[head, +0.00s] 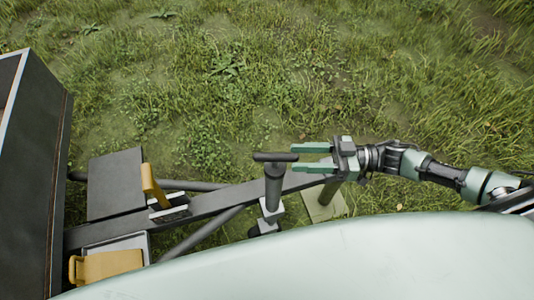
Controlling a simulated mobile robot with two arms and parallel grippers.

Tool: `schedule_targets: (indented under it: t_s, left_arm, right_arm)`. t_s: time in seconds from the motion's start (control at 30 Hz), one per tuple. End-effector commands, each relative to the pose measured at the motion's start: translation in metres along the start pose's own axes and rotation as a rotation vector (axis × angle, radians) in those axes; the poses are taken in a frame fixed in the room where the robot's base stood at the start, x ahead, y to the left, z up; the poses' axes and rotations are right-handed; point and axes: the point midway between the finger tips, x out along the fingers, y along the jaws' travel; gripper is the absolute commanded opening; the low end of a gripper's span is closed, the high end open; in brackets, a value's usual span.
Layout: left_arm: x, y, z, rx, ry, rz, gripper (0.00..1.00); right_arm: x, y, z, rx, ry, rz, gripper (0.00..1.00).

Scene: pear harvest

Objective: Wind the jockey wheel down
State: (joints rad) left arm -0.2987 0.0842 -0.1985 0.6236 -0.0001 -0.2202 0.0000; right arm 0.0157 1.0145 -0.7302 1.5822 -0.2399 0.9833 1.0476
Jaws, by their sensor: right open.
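The jockey wheel (272,187) stands upright on the trailer drawbar (225,198), a grey post with a dark crank handle (268,156) across its top. Its lower end is partly hidden by my pale body. My right gripper (297,157) comes in from the right and is open. Its two green fingers lie one above and one below the handle's right end in the picture, and the handle tip appears just between the fingertips. I cannot tell whether they touch it. My left gripper is not in view.
The dark trailer body (35,170) stands at the left. A yellow lever (152,186) and a yellow block (106,266) sit on the drawbar frame. A pale pad (325,209) lies on the ground below my right gripper. Open grass fills the far side.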

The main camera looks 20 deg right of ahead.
Motion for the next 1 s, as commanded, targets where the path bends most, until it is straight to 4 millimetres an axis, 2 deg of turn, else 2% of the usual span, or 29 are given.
schedule_targets:
  t_s: [0.17, 0.3, 0.5, 0.87, 0.97, 1.0]
  left_arm:
    - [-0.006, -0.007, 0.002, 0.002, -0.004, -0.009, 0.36]
    - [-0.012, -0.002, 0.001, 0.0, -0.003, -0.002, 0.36]
    - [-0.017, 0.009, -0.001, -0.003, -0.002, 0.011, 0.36]
    - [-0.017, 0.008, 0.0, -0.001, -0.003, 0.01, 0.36]
    - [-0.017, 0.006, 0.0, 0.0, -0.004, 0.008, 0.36]
    - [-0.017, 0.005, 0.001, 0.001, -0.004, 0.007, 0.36]
  right_arm:
    - [0.021, 0.0, -0.003, -0.001, 0.004, -0.001, 0.43]
    - [0.045, 0.0, -0.003, -0.001, 0.004, 0.0, 0.43]
    - [0.069, 0.0, -0.002, -0.002, 0.002, 0.0, 0.43]
    - [0.076, 0.001, 0.0, 0.0, -0.001, 0.002, 0.43]
    - [0.076, 0.001, 0.0, -0.001, -0.001, 0.002, 0.21]
    - [0.076, 0.001, 0.0, -0.001, -0.001, 0.002, 0.1]
